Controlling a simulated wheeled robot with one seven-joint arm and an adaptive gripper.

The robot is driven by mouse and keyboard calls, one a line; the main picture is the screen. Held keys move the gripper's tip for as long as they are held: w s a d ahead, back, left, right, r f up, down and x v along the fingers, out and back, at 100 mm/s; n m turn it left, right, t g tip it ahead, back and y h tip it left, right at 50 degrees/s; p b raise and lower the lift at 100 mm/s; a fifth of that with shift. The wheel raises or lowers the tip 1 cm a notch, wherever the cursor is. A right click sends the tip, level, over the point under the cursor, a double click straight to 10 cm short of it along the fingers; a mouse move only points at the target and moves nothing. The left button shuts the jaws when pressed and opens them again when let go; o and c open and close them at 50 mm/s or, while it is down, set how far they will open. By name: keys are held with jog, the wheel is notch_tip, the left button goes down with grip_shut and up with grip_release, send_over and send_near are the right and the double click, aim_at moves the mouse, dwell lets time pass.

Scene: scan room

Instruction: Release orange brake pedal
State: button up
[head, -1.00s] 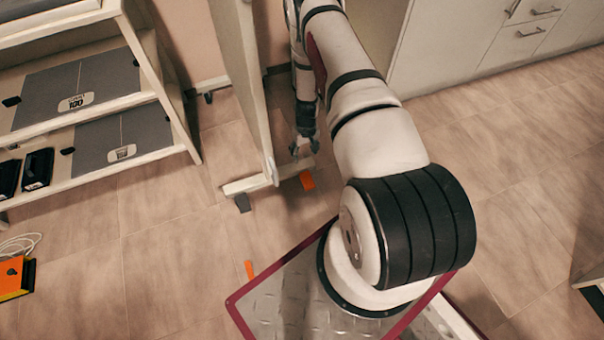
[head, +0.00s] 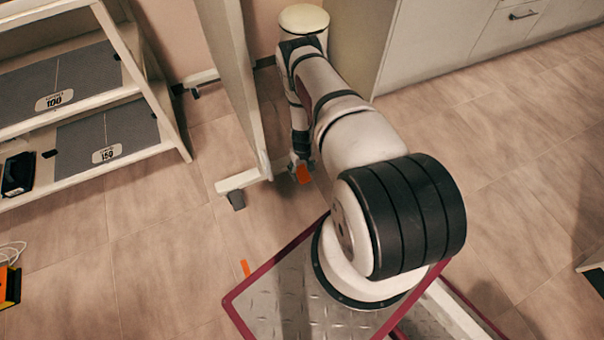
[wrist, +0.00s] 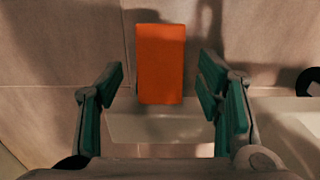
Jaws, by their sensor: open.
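The orange brake pedal (head: 303,173) sits low at the foot of the upright panel, at the end of its pale base bar. In the wrist view the pedal (wrist: 160,62) is a flat orange block, upright in the picture and centred between the fingers. My gripper (wrist: 160,80) is open, with one green-padded finger on each side of the pedal and a visible gap on both sides. In the head view my gripper (head: 297,160) is at the pedal, small and partly hidden by my arm.
The upright panel (head: 232,80) stands left of my arm on a pale base bar (head: 240,181) with a grey caster (head: 236,200). Shelves (head: 125,95) stand at left, cabinets (head: 440,45) at back right.

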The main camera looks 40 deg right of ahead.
jog(key=shift+f, duration=0.8)
jog(key=shift+c, duration=0.2)
grip_shut()
